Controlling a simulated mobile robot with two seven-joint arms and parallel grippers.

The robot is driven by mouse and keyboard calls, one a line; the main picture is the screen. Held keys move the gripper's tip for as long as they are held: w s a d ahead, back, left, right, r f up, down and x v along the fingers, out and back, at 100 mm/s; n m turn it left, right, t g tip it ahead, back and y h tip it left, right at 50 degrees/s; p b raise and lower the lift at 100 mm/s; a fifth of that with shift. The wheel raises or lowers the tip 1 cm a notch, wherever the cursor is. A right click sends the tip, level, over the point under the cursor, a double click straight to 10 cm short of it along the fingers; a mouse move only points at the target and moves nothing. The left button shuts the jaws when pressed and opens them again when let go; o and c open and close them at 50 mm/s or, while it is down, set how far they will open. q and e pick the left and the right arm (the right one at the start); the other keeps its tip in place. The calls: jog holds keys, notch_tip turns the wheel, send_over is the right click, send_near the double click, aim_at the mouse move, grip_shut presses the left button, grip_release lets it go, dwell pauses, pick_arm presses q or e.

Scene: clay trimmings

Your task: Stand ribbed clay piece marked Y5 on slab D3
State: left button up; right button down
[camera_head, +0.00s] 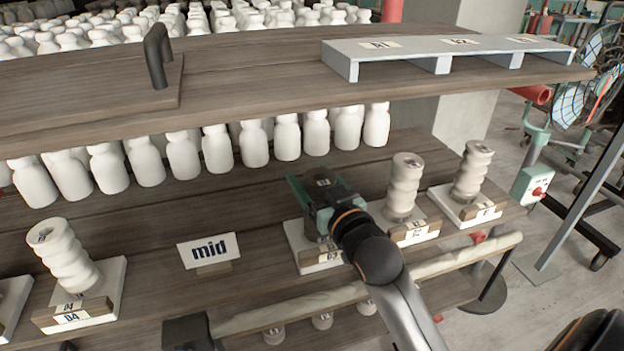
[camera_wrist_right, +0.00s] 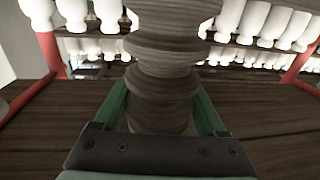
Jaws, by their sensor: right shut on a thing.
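My right gripper (camera_head: 318,196) is shut on a ribbed clay piece (camera_wrist_right: 165,60), which stands between its green fingers in the right wrist view. In the head view only the labelled top (camera_head: 322,181) of this piece shows; its mark is too small to read. It looks upright over slab D3 (camera_head: 299,236), a white slab with a labelled wooden front. The gripper and arm hide the base of the piece, so I cannot tell whether it touches the slab. My left gripper is not in view.
Ribbed pieces stand on neighbouring slabs, one (camera_head: 404,185) close right, another (camera_head: 472,170) beyond it and one (camera_head: 66,255) on slab D4 at left. A "mid" sign (camera_head: 209,251) stands left of D3. The upper shelf (camera_head: 250,75) overhangs behind; white bottle-like pieces (camera_head: 184,155) line the back.

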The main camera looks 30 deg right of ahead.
jog(key=shift+c, duration=1.8)
grip_release()
jog(key=shift+f, duration=0.15)
jog(key=o, duration=0.3)
jog(key=shift+o, duration=0.3)
